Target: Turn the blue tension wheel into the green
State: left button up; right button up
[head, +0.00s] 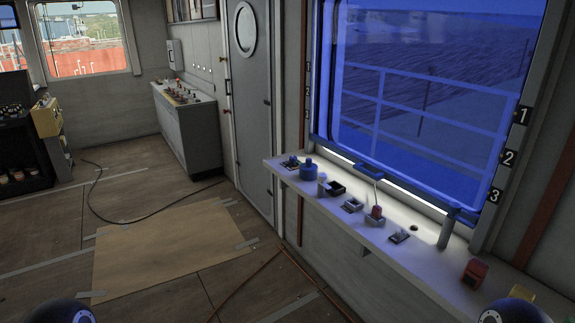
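Several small items stand on a long white sill under the large blue-tinted window. A blue knob-like cylinder (308,169) stands near the sill's left end, with a smaller blue piece on a dark base (291,163) to its left. A blue bar (369,168) sits at the window's lower edge. I cannot tell which of these is the tension wheel, and no green mark can be made out. Dark rounded parts of my arms show at the bottom left and bottom right corners. Neither gripper is in view.
The sill (440,268) also holds a red-topped piece (376,213), a small plate with a lever (399,237), a grey post (446,228) and a red box (474,274). A brown sheet (160,250) and cables lie on the floor. A grey console (187,130) stands beyond.

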aim_at(292, 159)
jog(key=u, duration=0.35)
jog(key=i, duration=2.2)
